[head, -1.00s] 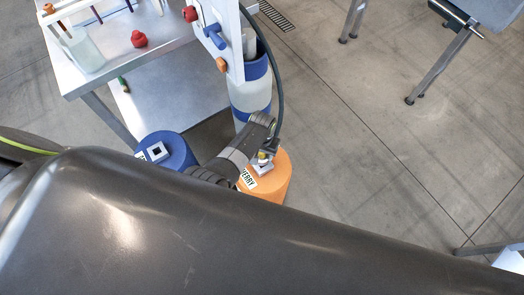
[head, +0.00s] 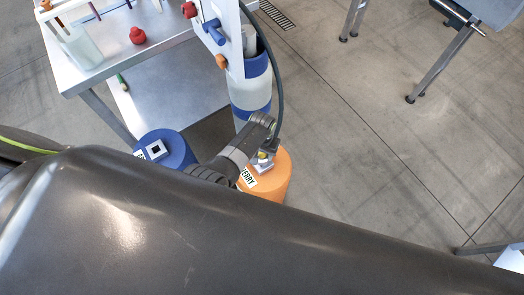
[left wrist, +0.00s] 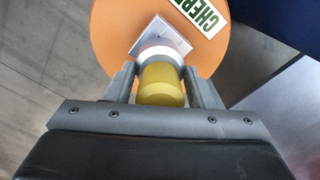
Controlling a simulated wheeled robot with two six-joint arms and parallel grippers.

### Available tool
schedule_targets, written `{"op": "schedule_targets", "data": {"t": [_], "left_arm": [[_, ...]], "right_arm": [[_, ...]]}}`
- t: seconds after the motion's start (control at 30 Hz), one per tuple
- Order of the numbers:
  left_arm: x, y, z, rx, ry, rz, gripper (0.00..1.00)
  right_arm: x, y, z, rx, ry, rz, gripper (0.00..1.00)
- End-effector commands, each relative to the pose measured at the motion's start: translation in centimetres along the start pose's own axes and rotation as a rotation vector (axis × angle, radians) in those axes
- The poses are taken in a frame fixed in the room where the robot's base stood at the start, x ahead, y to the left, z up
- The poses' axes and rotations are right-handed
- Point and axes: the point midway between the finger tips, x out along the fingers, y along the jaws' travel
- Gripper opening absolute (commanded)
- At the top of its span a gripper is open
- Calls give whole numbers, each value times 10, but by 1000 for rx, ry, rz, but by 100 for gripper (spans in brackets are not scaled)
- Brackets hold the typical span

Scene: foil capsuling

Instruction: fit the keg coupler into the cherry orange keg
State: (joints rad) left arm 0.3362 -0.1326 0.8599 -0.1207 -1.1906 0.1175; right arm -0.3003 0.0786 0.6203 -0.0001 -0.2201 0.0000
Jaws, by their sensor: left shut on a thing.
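The orange keg (head: 272,182) stands on the floor at the middle of the head view, with a white label partly readable as cherry. It also fills the upper middle of the left wrist view (left wrist: 110,28). A pale square fitting (left wrist: 176,40) sits on its top. My left gripper (left wrist: 160,80) is shut on the keg coupler (left wrist: 160,88), a yellow cylinder with a silver lower collar. The coupler is over the square fitting; I cannot tell whether it is seated, as the collar hides the contact. A dark hose runs up near the coupler. My right gripper is out of view.
A blue keg (head: 176,150) with a square fitting stands to the left. Behind are a blue and white cylinder (head: 250,98), a white panel with taps (head: 233,62) and a steel table (head: 108,58) with a red knob (head: 138,36).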

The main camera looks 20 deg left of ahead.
Motion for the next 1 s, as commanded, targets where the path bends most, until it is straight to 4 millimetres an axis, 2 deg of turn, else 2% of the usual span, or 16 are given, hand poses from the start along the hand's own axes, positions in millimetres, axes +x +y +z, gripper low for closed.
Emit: {"op": "schedule_targets", "data": {"t": [0.97, 1.0], "left_arm": [[24, 0, -1, 0, 2, 0, 14], [24, 0, -1, 0, 2, 0, 51]], "right_arm": [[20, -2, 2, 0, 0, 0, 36], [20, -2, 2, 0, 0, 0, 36]]}}
